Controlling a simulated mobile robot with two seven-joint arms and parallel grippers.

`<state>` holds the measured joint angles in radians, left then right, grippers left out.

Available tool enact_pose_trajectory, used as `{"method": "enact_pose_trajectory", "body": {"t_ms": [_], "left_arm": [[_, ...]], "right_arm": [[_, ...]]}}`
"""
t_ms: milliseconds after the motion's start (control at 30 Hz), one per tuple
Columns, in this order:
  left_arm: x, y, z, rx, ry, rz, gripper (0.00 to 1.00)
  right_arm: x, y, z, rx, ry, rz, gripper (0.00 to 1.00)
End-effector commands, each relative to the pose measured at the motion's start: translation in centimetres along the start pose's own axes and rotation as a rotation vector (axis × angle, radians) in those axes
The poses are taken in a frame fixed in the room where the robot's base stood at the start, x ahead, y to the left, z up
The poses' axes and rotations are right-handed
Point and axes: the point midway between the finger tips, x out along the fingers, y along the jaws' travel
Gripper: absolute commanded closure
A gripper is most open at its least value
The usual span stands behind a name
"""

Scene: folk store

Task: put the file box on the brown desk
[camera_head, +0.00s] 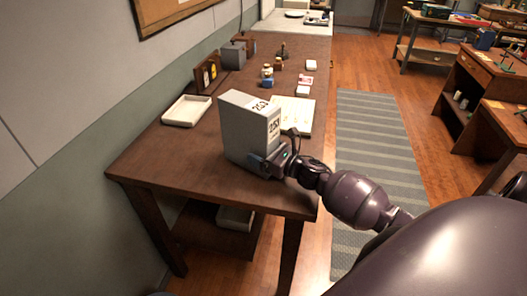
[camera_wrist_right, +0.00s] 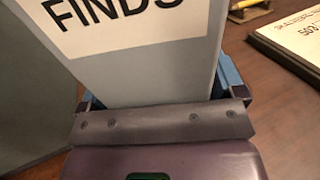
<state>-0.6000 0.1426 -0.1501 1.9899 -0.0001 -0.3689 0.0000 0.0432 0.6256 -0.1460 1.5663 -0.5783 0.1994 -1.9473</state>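The grey file box (camera_head: 243,132) stands upright at the near part of the brown desk (camera_head: 165,165), with white labels on its top and narrow side. My right gripper (camera_head: 265,163) is low at the box's near right side. In the right wrist view, the box's labelled face (camera_wrist_right: 150,75) lies between the blue fingers of this gripper (camera_wrist_right: 155,98), which look closed against its two sides. The box's base looks at desk level; I cannot tell whether it bears on the desk. My left gripper is not in view.
A white tray (camera_head: 187,110) lies left of the box, and a cream board (camera_head: 294,115) lies close behind it on the right. Small items and a grey box (camera_head: 233,56) stand farther back. The desk's near left part is clear. A wall runs along the left.

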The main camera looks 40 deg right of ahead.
Motion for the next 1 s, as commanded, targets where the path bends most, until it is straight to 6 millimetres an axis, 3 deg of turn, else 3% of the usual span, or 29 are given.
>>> {"method": "enact_pose_trajectory", "body": {"t_ms": [467,1000], "left_arm": [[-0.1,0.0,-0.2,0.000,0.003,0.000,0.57],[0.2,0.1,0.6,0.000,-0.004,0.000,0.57]], "right_arm": [[-0.7,0.0,0.1,0.000,0.002,-0.001,0.04],[-9.7,0.0,0.0,0.000,0.003,-0.001,0.04]]}}
